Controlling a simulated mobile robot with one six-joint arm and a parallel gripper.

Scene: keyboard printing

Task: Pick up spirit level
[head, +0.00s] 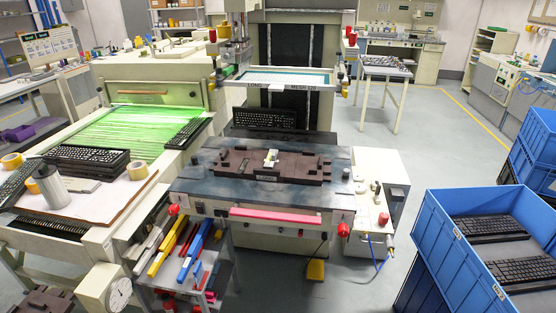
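A small pale object with a yellow-green part, which looks like the spirit level (270,157), sits on top of the dark brown fixture (225,166). The fixture lies on the dark flat table (194,184) of the printing machine, in the middle of the head view. The level is small in the picture, so its exact shape and tilt are hard to tell. Nothing touches it from above. My gripper is not in this view.
A white-framed screen (285,72) hangs behind and above the table. A red-pink bar (275,215) and red knobs run along its front edge. Blue crates (452,250) with keyboards stand at right. A dryer conveyor (130,130) is at left.

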